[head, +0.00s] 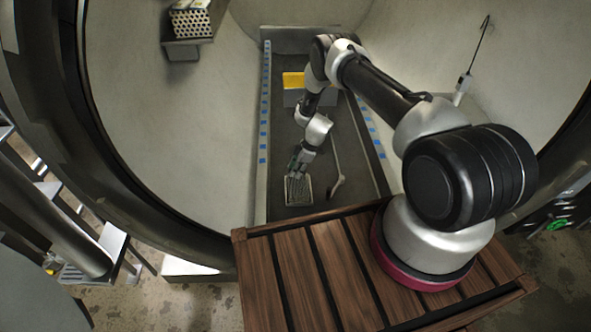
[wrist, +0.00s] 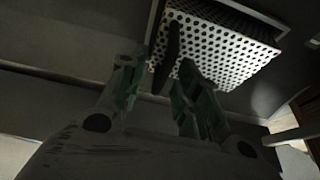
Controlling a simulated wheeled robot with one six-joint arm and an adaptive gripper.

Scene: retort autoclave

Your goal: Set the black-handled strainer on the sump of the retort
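The strainer (wrist: 225,48) is a pale box with round holes, seen large at the top of the wrist view. Its black handle (wrist: 168,55) stands out from the near side, in line with the gap between my fingers. My gripper (wrist: 158,82) is open, with a finger on each side of that gap; I see no contact with the handle. In the head view my gripper (head: 298,172) reaches down over the light-rimmed strainer (head: 299,200) on the retort's dark floor. The sump under it is hidden, so I cannot tell how the strainer is seated.
A long-handled tool (head: 336,186) lies just right of the strainer. A yellow block (head: 293,79) rests on a grey box farther in. A ledge (head: 187,47) on the left wall holds a perforated item. A slatted wooden platform (head: 300,270) is in front.

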